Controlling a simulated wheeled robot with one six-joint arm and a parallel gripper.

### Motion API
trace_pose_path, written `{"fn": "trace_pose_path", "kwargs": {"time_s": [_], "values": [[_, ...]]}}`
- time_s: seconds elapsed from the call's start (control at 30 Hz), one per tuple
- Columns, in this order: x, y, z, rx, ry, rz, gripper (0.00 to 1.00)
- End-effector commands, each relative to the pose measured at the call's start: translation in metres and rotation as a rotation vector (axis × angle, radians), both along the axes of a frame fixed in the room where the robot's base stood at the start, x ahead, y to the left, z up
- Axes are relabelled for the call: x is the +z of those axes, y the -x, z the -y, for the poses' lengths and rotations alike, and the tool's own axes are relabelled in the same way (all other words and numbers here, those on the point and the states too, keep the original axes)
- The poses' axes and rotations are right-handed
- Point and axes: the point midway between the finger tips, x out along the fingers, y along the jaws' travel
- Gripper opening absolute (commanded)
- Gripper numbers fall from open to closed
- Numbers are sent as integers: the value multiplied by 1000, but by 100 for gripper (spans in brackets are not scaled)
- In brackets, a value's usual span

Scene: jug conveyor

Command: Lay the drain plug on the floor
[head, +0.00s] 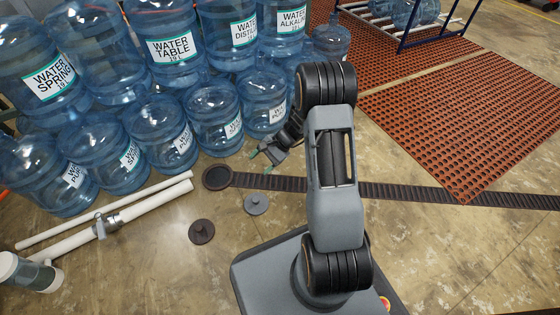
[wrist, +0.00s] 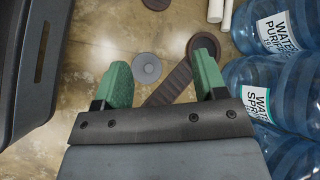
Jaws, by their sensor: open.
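Two flat round discs with a small raised knob lie on the concrete floor: a grey one (head: 256,203) and a dark brown one (head: 201,231). I cannot tell which is the drain plug. In the wrist view the grey disc (wrist: 146,68) lies between and beyond my fingers, and the brown disc (wrist: 156,3) is cut by the top edge. A round dark drain (head: 217,177) sits at the left end of the floor channel; it is partly behind my right finger in the wrist view (wrist: 191,44). My gripper (head: 260,161) has its green fingers apart, empty, above the floor.
Stacked blue water jugs (head: 215,118) stand close behind and left of my gripper. White pipes (head: 110,224) lie at the left. A slotted drain channel (head: 415,194) runs right. Red perforated mats (head: 470,120) and a blue rack (head: 405,28) are at the right. Floor around the discs is clear.

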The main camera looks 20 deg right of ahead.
Motion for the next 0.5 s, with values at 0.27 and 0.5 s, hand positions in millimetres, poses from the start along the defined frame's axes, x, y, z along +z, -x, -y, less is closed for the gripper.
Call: {"fn": "trace_pose_path", "kwargs": {"time_s": [0.27,0.5], "values": [[120,67,-19,443,362,256,65],[174,124,-15,712,653,458,65]]}}
